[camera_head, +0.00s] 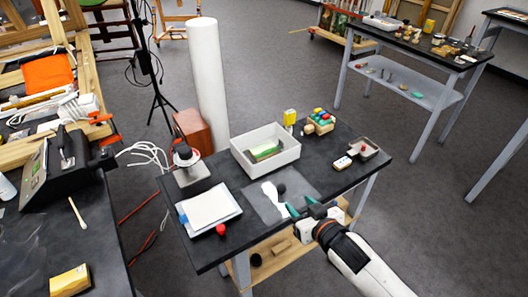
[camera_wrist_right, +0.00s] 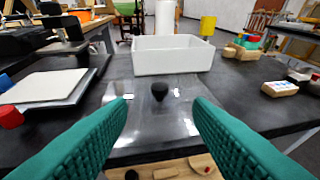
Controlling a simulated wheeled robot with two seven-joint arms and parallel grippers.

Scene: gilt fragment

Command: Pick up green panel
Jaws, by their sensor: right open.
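A green panel (camera_head: 264,149) lies inside a white open box (camera_head: 284,160) on the black table (camera_head: 208,257). Something yellowish lies with it in the box. In the wrist view the box (camera_wrist_right: 172,63) stands straight ahead, and its inside is hidden by the front wall. My right gripper (camera_head: 302,210) is open and empty at the table's front edge, in front of the box and apart from it. Its teal fingers spread wide in the wrist view (camera_wrist_right: 160,104). My left gripper is not in view.
A clear sheet (camera_head: 262,208) with a black knob (camera_head: 281,188) lies between gripper and box.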

